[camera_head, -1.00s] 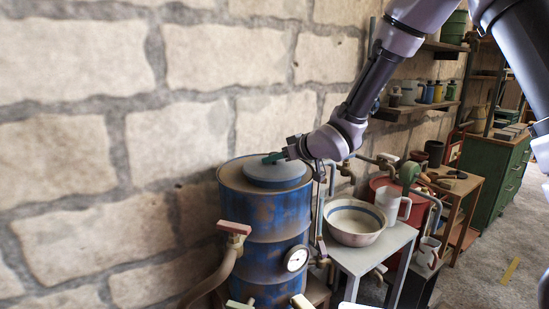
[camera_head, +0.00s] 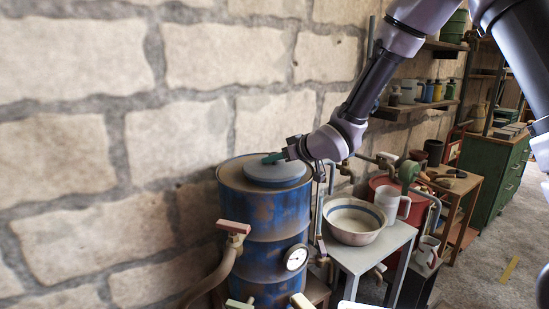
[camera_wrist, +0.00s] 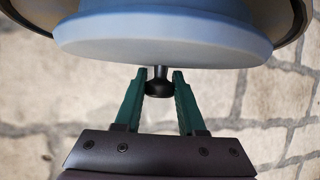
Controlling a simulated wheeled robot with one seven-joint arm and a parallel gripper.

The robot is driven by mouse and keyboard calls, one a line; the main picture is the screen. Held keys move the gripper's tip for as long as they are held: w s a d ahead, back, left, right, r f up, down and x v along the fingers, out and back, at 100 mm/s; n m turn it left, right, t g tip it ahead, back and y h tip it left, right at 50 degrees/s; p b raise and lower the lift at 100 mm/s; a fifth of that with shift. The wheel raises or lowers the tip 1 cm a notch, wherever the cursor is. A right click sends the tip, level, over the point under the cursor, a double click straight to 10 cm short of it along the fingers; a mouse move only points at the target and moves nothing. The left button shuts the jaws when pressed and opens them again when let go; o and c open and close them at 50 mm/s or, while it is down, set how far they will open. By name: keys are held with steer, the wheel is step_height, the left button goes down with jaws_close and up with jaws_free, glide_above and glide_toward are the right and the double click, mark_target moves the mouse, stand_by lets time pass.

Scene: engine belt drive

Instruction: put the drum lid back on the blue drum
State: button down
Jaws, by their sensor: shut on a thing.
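The blue drum (camera_head: 272,225) stands upright against the stone wall in the head view, with rust-brown wear. The round blue-grey drum lid (camera_head: 276,174) is level at the drum's top, over the opening and inside the outline of its rim. My gripper (camera_head: 272,158) is directly above the lid. In the wrist view its green fingers (camera_wrist: 158,77) are shut on the black knob (camera_wrist: 158,87) of the lid (camera_wrist: 150,47). The drum's rim shows at the upper corners there (camera_wrist: 292,18). I cannot tell whether the lid touches the drum.
A red-handled pipe valve (camera_head: 234,228) stands in front of the drum, and a round gauge (camera_head: 296,257) is at its lower right. To the right, a small table holds a bowl (camera_head: 353,221) and a white jug (camera_head: 392,203). A wall shelf (camera_head: 415,109) is farther right.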

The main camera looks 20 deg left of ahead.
steer(key=shift+c, duration=2.1)
jaws_free()
steer(key=v, duration=1)
steer(key=w+d+r+m+t+h, duration=0.2)
steer(key=d+r+m+h, duration=0.25)
steer(key=d, duration=0.65)
steer(key=w+d+r+m+t+h, duration=0.25)
steer(key=d+r, duration=0.25)
steer(key=d, duration=0.7)
steer(key=s+d+r+m+g+h, duration=0.1)
steer(key=s+d+r+m, duration=0.1)
steer(key=s+d+m, duration=0.3)
steer(key=s+d+r+m+g+h, duration=0.1)
steer(key=s+d+r+h, duration=0.1)
steer(key=s+d, duration=0.35)
steer(key=s+d+r+m+g+y, duration=0.1)
steer(key=s+d+m, duration=0.2)
steer(key=s, duration=0.5)
steer(key=shift+s+d+r+g, duration=0.2)
steer(key=shift+d+g, duration=0.15)
steer(key=shift+d, duration=0.4)
